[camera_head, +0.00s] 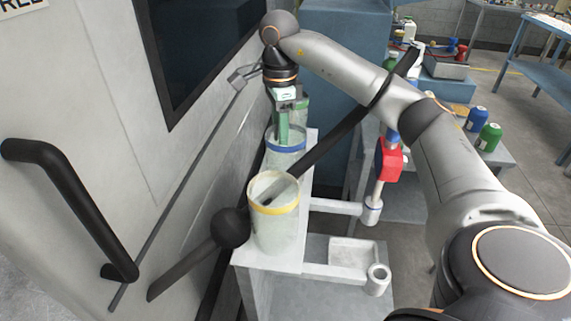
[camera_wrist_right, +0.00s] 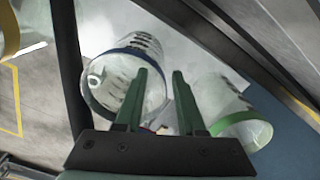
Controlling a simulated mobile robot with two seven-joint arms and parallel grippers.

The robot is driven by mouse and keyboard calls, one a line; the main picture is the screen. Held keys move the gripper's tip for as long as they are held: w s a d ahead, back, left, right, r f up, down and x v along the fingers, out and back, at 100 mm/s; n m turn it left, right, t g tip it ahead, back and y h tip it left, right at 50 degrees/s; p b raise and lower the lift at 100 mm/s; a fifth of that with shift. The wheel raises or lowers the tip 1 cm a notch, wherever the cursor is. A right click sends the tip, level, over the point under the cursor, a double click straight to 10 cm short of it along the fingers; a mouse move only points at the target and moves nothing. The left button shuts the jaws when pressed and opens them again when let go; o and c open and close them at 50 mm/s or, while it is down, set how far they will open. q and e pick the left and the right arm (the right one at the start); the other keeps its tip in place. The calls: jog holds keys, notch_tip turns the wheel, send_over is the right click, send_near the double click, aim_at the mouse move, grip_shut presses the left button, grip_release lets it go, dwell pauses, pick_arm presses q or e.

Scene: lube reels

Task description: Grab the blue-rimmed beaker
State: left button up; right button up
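The blue-rimmed beaker (camera_head: 286,148) is a clear cylinder on a narrow white shelf (camera_head: 299,240), between a yellow-rimmed beaker (camera_head: 272,225) nearer me and a green-rimmed beaker (camera_head: 303,112) behind. My right gripper (camera_head: 283,140) points down at the blue-rimmed beaker, its green fingers overlapping the rim. In the right wrist view the fingers (camera_wrist_right: 160,75) are apart. The left-hand finger overlaps the blue-rimmed beaker (camera_wrist_right: 118,85), and the green-rimmed beaker (camera_wrist_right: 228,110) lies to the right. I cannot tell whether the beaker's wall is between the fingers. My left gripper is not in view.
A grey wall with a black handle (camera_head: 65,185) stands close on the left. A long black rod with a ball (camera_head: 231,227) crosses near the yellow-rimmed beaker. A red valve part (camera_head: 388,160) and several bottles (camera_head: 488,137) are on the right.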

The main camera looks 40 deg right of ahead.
jog(key=shift+w+f, duration=0.1)
jog(key=shift+f, duration=2.6)
grip_shut()
